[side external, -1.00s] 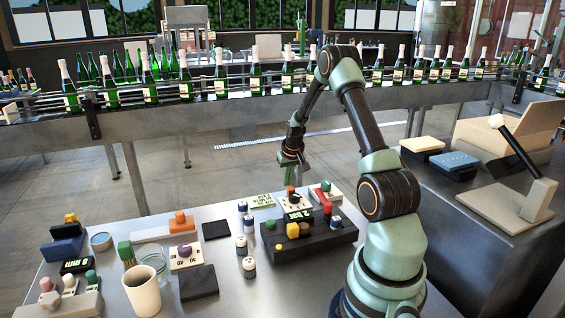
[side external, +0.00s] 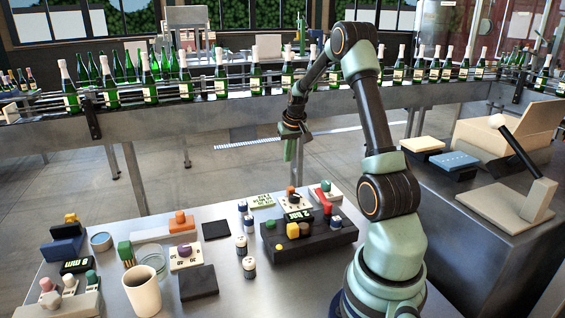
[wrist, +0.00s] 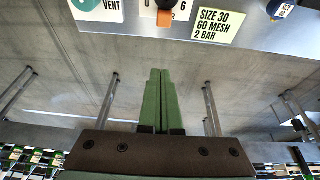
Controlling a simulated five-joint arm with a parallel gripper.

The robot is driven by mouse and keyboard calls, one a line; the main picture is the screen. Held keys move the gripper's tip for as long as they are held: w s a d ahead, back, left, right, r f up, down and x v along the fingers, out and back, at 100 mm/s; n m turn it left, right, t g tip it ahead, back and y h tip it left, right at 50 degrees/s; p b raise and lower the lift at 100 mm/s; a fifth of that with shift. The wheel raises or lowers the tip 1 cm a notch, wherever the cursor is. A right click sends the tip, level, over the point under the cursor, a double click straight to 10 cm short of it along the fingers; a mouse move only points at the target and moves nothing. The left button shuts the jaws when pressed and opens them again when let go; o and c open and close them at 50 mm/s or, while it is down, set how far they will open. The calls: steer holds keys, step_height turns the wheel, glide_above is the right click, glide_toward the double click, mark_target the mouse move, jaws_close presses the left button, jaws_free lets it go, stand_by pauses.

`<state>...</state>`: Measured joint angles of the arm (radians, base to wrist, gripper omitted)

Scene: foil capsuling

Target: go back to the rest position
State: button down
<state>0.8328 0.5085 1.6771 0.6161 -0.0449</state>
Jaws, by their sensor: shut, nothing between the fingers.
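My gripper (side external: 288,150) hangs in the air past the far edge of the metal table, below the bottle line, with its green fingers pointing down. In the wrist view the two green fingers (wrist: 160,100) lie side by side, shut, with nothing held. The black control box (side external: 310,240) with a green display, knobs and a red lever stands on the table, below and in front of my gripper, well apart from it.
Green bottles (side external: 222,82) stand along the conveyor (side external: 200,117) behind. The table holds a white cup (side external: 142,290), a glass (side external: 153,266), small capped cylinders (side external: 249,267) and a dark block (side external: 198,282). A yellow label (wrist: 213,24) lies near the table edge. Open floor lies beyond.

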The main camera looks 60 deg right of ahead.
steer(key=shift+r, duration=0.1)
steer(key=w+a+r+n+t, duration=0.15)
steer(key=a+r, duration=0.35)
steer(key=a, duration=0.5)
steer(key=w+a+r+n, duration=0.1)
steer(key=a+r+n, duration=0.3)
steer(key=a, duration=0.6)
steer(key=s+a+r+n+y, duration=0.1)
steer(key=s+a, duration=0.3)
steer(key=a, duration=0.5)
steer(key=s+a+r+n+t+y, duration=0.1)
steer(key=s+a+r+n, duration=0.1)
steer(key=s+a, duration=0.3)
steer(key=a, duration=0.4)
steer(key=shift+a+r+y, duration=0.2)
steer(key=shift+r+y, duration=0.15)
steer(key=shift+y, duration=0.05)
steer(key=shift+n+t, duration=0.25)
